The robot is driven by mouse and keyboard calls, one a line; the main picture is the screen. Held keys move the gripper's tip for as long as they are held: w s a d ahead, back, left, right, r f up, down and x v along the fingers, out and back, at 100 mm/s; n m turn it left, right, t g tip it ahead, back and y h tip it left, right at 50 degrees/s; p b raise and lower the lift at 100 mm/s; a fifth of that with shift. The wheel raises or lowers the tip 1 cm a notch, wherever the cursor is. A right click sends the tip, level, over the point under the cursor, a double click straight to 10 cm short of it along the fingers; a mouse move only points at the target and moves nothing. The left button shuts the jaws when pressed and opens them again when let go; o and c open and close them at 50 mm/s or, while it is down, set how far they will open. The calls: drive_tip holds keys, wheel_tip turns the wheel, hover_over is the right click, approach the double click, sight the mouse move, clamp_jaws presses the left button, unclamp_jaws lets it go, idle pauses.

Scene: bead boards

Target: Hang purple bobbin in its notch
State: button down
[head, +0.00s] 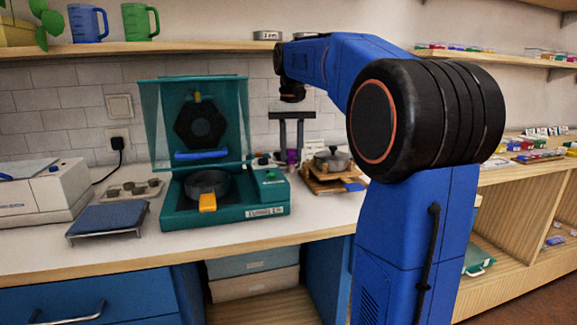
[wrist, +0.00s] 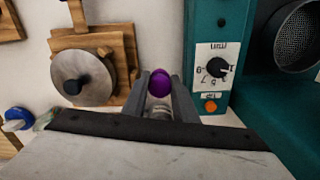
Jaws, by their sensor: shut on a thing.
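The purple bobbin (wrist: 160,83) is between the two grey fingertips of my gripper (wrist: 160,94) in the wrist view. My gripper is shut on it. In the head view my gripper (head: 291,145) points down behind the right side of the teal machine, and the bobbin (head: 291,157) shows as a small purple spot between its fingers. A pale ribbed cylinder shows below the purple part in the wrist view, between the fingers; I cannot tell if it belongs to the bobbin. I cannot make out a notch in either view.
The teal machine (head: 226,215) with its lid up stands left of my gripper; its dial panel (wrist: 215,68) is close by. A wooden stand with a round metal lid (wrist: 83,77) is on the other side. A blue scale-like platform (head: 107,219) is farther left.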

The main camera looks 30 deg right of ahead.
sight(291, 160)
drive_tip(key=shift+f, duration=2.05)
drive_tip(key=shift+f, duration=0.15)
drive_tip(key=c, duration=1.4)
unclamp_jaws()
drive_tip(key=shift+c, duration=0.2)
